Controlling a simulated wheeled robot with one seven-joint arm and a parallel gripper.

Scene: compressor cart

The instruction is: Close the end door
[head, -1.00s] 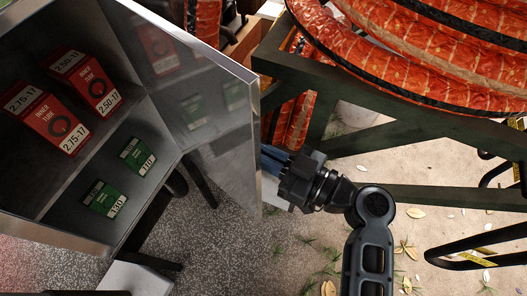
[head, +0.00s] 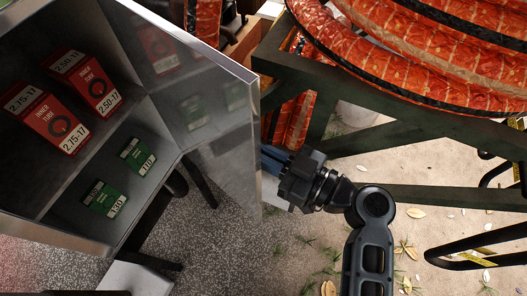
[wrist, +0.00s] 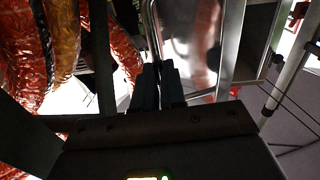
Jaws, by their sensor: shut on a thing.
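The end door (head: 222,130) is a shiny grey metal panel on the right side of an open metal cabinet (head: 60,232). It stands open, and the inside of the cabinet shows. My gripper (head: 268,160) is at the door's free edge, on its outer side. Its fingertips are partly hidden behind the door in the head view. In the wrist view, my gripper (wrist: 158,75) has its fingers close together against the shiny door (wrist: 190,45). It is shut on a part of the door; which part exactly is hard to tell.
Red inner tube boxes (head: 45,118) and small green boxes (head: 138,157) sit on the cabinet's shelves. A dark green metal frame (head: 330,80) stands right of the door, with thick orange hoses (head: 420,50) above it. Sandy ground (head: 420,165) lies beyond the frame.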

